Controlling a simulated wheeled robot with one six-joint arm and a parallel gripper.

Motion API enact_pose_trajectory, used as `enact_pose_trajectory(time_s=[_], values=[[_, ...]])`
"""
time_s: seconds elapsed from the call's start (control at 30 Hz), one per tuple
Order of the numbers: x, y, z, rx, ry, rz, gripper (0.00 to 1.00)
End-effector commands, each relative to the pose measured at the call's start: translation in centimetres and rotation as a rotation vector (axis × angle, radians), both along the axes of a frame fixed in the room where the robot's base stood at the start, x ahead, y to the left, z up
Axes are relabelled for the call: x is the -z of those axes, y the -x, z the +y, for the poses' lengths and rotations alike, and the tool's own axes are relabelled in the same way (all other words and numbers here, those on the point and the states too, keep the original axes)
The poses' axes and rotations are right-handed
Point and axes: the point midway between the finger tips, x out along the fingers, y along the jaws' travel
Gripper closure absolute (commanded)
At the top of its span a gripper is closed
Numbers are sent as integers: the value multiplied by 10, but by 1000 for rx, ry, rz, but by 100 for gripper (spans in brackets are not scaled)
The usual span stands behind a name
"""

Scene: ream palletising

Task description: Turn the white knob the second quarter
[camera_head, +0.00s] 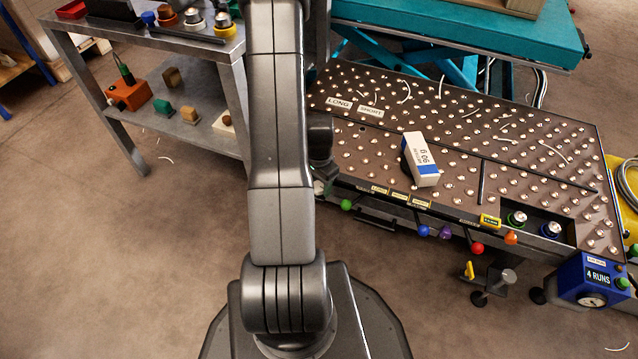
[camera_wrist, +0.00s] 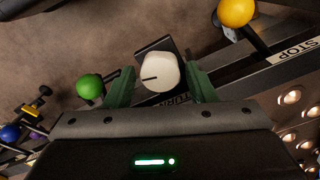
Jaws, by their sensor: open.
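The white knob (camera_wrist: 160,71) sits on a dark square plate in the wrist view, with a black pointer line towards the left. A partly covered label reading "TUR..." lies beside it. My gripper (camera_wrist: 161,69) is open, with one green finger on each side of the knob. Small gaps seem to show between fingers and knob, but I cannot tell whether either touches. In the head view my arm hides the knob and most of my gripper.
A green ball-ended lever (camera_wrist: 89,87) is close to the left finger, and a yellow one (camera_wrist: 236,12) is at the upper right by a STOP label. In the head view, a white ream (camera_head: 421,160) lies on the ball table (camera_head: 545,170). A grey shelf (camera_head: 190,135) stands left.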

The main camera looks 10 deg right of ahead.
Motion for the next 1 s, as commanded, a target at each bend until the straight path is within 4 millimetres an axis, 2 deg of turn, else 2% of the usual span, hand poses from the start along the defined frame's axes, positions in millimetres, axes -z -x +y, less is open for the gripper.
enact_pose_trajectory(time_s=[0.1, 0.27, 0.3, 0.67, 1.0], values=[[0, 0, 0, 0, 0, 0, 50], [0, 0, 0, 0, 0, 0, 79], [0, 0, 0, 0, 0, 0, 82], [0, 0, 0, -58, 0, 0, 82], [0, 0, 0, -308, 0, 0, 82]])
